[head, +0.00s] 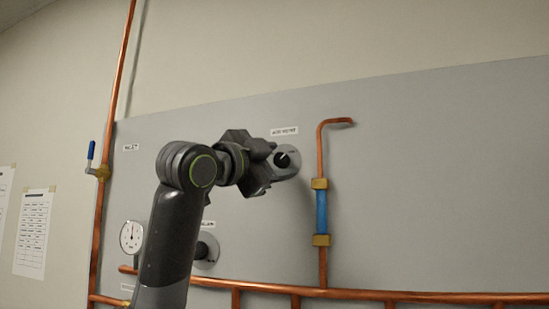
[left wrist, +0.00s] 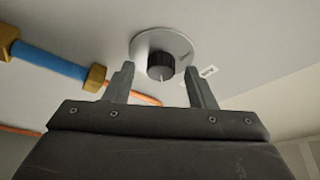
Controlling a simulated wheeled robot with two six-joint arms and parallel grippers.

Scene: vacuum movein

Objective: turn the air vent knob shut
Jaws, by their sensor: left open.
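The air vent knob (head: 284,160) is a dark round knob on a pale disc, on the grey panel below a small label (head: 284,131). In the left wrist view the knob (left wrist: 161,67) has a light pointer mark and sits on its disc (left wrist: 178,42), beyond and between the fingertips. My left gripper (head: 272,167) is beside the knob in the head view. In the left wrist view the left gripper (left wrist: 161,80) is open, one finger on each side of the knob, with nothing held. Whether a finger touches the knob is unclear. My right gripper is out of view.
A copper pipe with a blue section (head: 321,211) rises right of the knob. A second knob (head: 207,250) and a gauge (head: 131,237) are lower left, partly behind my arm. A blue-handled valve (head: 92,151) is at far left. The panel's right side is clear.

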